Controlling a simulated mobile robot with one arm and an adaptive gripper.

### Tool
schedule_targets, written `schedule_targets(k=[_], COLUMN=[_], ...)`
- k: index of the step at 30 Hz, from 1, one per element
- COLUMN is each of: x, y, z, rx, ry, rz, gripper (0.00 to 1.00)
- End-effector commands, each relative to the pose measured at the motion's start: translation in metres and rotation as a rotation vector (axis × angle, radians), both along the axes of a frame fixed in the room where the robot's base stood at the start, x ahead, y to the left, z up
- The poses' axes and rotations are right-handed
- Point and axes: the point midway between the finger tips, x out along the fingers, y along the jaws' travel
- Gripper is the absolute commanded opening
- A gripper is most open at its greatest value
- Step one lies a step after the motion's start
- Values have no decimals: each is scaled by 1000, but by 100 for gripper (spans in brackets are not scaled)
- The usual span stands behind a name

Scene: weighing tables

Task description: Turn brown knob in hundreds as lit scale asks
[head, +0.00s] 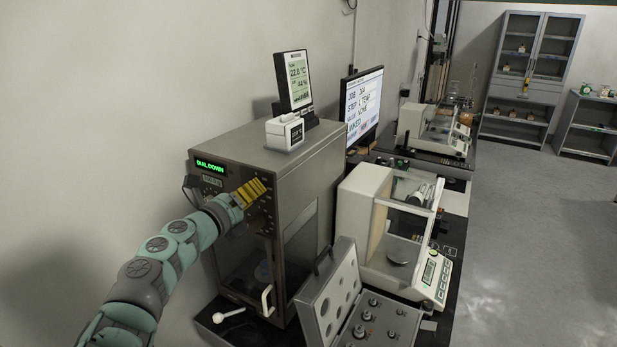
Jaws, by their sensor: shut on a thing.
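The old grey balance cabinet (285,165) stands against the wall, with a brown front panel at its upper part. A green lit display (210,168) on that panel appears to read "DIAL DOWN". My gripper (255,190), with yellow fingers, is at the panel just right of and below the display. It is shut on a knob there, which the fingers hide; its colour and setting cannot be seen. Small dark marks or knobs show around the fingers, too small to tell apart.
A monitor (364,103) with job text stands behind the cabinet. A white balance (365,207) and an open weight case (330,300) are to the right. A white spoon-like tool (230,314) lies in front of the cabinet. Open floor lies at the far right.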

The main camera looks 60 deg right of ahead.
Motion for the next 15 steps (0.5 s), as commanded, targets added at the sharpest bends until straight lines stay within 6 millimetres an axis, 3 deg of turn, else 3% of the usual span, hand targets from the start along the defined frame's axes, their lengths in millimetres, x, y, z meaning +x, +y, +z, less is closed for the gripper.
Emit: schedule_targets(k=[8, 15], x=[0, 0], y=[0, 0], z=[1, 3], rx=[-4, -17], ry=[76, 242], rz=[1, 2], gripper=[0, 0])
